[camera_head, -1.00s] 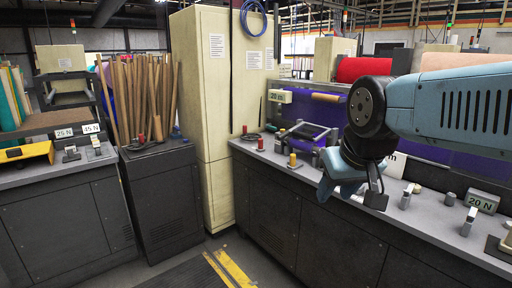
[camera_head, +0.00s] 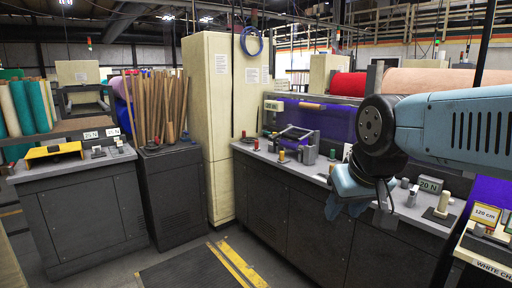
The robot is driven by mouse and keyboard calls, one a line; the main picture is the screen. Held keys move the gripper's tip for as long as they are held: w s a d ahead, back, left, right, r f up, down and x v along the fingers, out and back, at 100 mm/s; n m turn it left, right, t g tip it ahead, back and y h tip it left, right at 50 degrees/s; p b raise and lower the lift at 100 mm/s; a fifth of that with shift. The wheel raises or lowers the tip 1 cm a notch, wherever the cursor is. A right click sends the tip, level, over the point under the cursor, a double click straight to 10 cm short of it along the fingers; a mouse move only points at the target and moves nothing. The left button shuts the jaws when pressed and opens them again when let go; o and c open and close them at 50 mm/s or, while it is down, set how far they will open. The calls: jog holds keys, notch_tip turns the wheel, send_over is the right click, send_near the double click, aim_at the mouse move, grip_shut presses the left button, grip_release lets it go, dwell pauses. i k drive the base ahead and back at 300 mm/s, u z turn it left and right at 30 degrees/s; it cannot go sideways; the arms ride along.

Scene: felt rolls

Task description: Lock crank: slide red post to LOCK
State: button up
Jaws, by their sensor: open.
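Which one belongs to the lock crank I cannot tell, and no LOCK mark is legible. My gripper (camera_head: 364,204) hangs at the end of my blue arm, in front of the counter's right part. It is open and holds nothing that I can see. It appears apart from the posts and covers part of the counter behind it.
A tall cream cabinet (camera_head: 212,110) stands left of the counter. A dark stand (camera_head: 170,195) holds brown rolls, beside another counter with a yellow device (camera_head: 53,150). The floor around the dark mat (camera_head: 190,272) is clear.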

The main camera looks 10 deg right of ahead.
aim_at(256, 143)
jog(key=u, duration=0.45)
jog(key=i, duration=1.75)
jog(key=z, duration=0.5)
jog(key=k, duration=0.75)
jog(key=z, duration=0.2)
jog(key=i, duration=0.85)
jog(key=u, duration=0.05)
